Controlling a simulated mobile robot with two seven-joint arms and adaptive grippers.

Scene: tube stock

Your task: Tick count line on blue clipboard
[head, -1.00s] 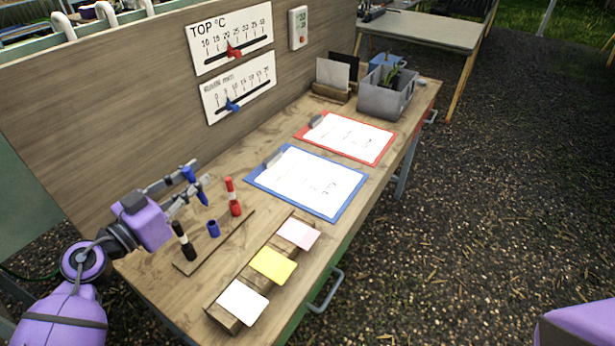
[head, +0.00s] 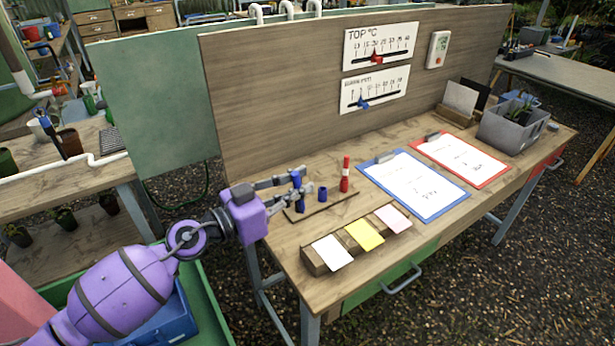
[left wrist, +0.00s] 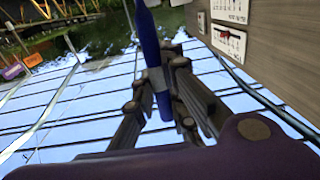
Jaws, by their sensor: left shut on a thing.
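The blue clipboard (head: 448,207) lies flat on the bench with a white sheet (head: 408,180) under its clip. The sheet has small dark marks, too small to read. My left gripper (head: 300,185) is shut on a blue marker (head: 297,179), left of the clipboard and near the marker strip. The left wrist view shows the blue marker (left wrist: 151,45) between the two fingers. A separate blue cap (head: 322,194) stands by the strip (head: 330,207), apart from the marker. A red marker (head: 345,174) stands upright beside it. The black marker is not clearly visible. My right gripper is out of view.
A red clipboard (head: 492,181) lies right of the blue one. A block (head: 316,265) with white, yellow and pink cards sits at the front edge. A grey bin (head: 512,132) and card holder (head: 455,116) stand at the far right. A panel (head: 280,110) rises behind the bench.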

